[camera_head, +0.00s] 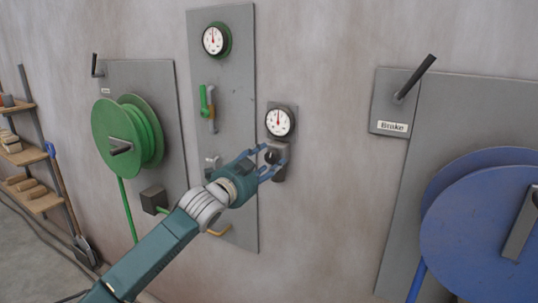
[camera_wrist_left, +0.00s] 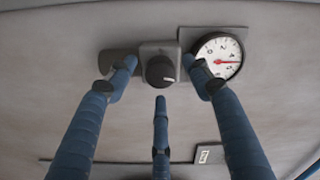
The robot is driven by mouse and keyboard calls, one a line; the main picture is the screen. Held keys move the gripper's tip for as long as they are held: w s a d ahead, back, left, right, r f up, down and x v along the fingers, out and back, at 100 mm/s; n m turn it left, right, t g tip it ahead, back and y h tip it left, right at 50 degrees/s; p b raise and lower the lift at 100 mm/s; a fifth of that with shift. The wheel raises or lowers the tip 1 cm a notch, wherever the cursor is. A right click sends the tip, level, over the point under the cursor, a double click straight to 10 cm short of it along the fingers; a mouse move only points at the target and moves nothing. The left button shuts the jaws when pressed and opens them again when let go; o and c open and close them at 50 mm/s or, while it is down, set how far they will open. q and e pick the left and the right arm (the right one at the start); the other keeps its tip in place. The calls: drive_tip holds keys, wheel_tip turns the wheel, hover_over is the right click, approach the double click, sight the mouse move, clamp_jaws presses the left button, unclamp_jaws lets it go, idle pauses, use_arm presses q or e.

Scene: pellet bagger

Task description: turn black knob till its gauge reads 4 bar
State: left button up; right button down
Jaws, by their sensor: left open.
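The black knob (camera_head: 271,156) sits on a small grey wall plate, below a round white gauge (camera_head: 280,122) with a black rim. The gauge's red needle points about straight up; the figures are too small to read surely. In the left wrist view the knob (camera_wrist_left: 160,71) faces me, with the gauge (camera_wrist_left: 216,59) to its right. My left gripper (camera_head: 264,164) is open, its blue fingers spread around the knob. In the left wrist view the gripper's fingers (camera_wrist_left: 162,85) stand left, right and below the knob, with gaps to it. My right gripper is not in view.
A grey panel (camera_head: 222,70) left of the knob carries another gauge (camera_head: 213,40) and a green-handled valve (camera_head: 206,101). A green reel (camera_head: 117,138) is further left. A brake lever (camera_head: 416,76) and a blue reel (camera_head: 470,220) are right. The wall right of the knob is bare.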

use_arm(q)
drive_tip(key=shift+x, duration=0.85)
drive_tip(key=c, duration=1.1)
drive_tip(key=shift+c, duration=0.2)
drive_tip(key=shift+f+n+p, duration=0.1)
drive_tip(key=shift+n+p, duration=0.4)
drive_tip(key=shift+n, duration=0.8)
drive_tip(key=shift+f+n, duration=0.1)
drive_tip(key=shift+n, duration=1.4)
